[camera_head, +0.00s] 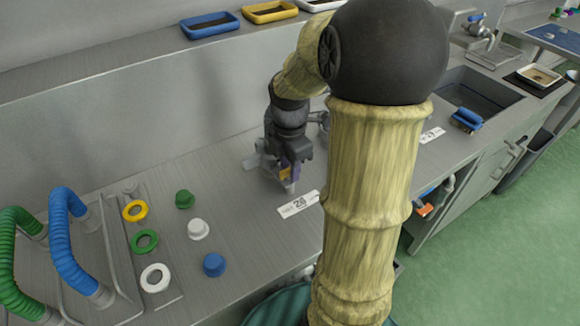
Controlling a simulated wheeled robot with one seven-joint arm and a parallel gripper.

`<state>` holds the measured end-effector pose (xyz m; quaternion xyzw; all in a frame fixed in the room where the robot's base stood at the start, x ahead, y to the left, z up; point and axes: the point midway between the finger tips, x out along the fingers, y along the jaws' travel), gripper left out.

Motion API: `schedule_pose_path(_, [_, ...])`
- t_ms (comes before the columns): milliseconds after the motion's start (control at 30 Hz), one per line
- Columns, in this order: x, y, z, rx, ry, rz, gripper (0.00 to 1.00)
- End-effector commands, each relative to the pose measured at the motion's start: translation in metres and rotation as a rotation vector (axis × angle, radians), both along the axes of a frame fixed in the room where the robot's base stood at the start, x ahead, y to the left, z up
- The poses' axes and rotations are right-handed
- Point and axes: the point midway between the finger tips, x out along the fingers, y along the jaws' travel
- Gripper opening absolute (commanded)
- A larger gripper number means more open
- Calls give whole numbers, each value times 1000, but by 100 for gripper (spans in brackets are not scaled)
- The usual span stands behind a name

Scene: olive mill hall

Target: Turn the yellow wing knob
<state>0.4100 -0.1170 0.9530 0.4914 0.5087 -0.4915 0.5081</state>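My gripper (287,172) points down at the steel counter, close to its surface, left of my large arm link. A small yellow-orange patch shows at the fingertips; it may be part of the yellow wing knob, but it is too small and too covered to tell. No other yellow wing knob is clearly visible. Grey metal parts show beside the gripper, partly hidden by it. I cannot see whether the fingers are open or shut.
Green, white and blue caps (214,264) stand left of the gripper, beside yellow, green and white rings (145,242). Green and blue hose handles (72,245) rise at far left. A number card (298,204) lies in front. A sink (478,95) is at right.

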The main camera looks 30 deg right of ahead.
Motion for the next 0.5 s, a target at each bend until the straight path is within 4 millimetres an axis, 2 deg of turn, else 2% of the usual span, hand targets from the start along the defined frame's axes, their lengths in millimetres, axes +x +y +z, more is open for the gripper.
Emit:
schedule_pose_path(233, [0, 0, -1, 0, 0, 1, 31])
schedule_pose_path(267, [0, 0, -1, 0, 0, 1, 27])
schedule_pose_path(400, [0, 0, 0, 0, 0, 1, 0])
schedule_pose_path(500, [0, 0, 0, 0, 0, 0, 0])
